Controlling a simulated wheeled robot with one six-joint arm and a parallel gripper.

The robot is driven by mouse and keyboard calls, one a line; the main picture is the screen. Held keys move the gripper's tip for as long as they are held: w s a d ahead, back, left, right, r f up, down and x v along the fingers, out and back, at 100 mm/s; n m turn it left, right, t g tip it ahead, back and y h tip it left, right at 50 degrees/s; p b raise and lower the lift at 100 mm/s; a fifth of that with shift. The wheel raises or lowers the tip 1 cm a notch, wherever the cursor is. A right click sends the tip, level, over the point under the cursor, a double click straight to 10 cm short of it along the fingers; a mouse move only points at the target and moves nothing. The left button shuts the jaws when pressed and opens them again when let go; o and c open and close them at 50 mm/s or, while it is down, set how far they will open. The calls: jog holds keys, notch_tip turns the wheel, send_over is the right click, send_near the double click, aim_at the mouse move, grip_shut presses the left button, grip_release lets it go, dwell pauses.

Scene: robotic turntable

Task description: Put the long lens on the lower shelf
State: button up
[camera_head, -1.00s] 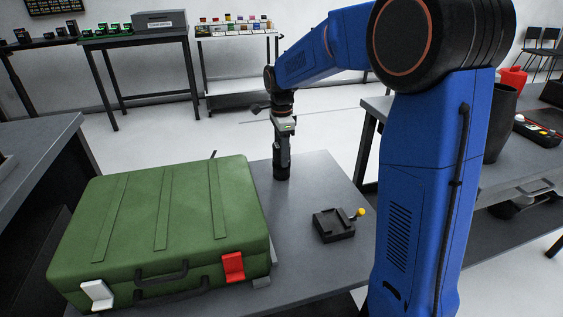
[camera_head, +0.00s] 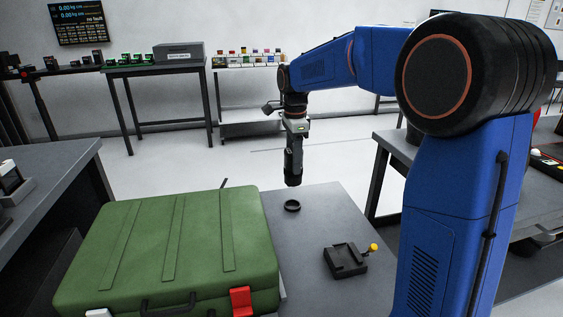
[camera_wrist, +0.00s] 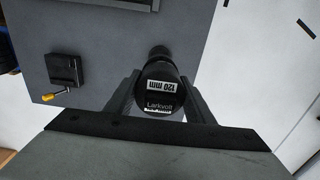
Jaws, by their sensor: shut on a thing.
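My gripper (camera_head: 295,135) is shut on the long lens (camera_head: 293,165), a black cylinder. The lens hangs upright above the grey table (camera_head: 335,215), clear of its top. In the wrist view, the lens (camera_wrist: 160,87) is seen end-on between the two fingers, with white labels reading "120 mm" and "Larkvolt". A black ring (camera_head: 292,206) lies on the table below it. The bench at right has a lower shelf (camera_head: 515,262), partly hidden behind my arm. I cannot tell whether this is the task's shelf.
A green case (camera_head: 170,245) fills the left of the table. A small black fixture with a yellow knob (camera_head: 345,261) sits at the right. A dark bench (camera_head: 45,190) stands at left. A cart with small colored items (camera_head: 250,128) stands at the back wall. Open floor lies between.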

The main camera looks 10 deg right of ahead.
jog(key=shift+w, duration=0.4)
jog(key=w+d+f+n, duration=0.3)
jog(key=w+f+n, duration=0.6)
jog(key=w+f, duration=0.3)
jog(key=w+d+f+n, duration=0.4)
jog(key=w+f+n, duration=0.5)
jog(key=w+f, duration=0.3)
jog(key=shift+w+f, duration=0.35)
jog(key=shift+w, duration=0.8)
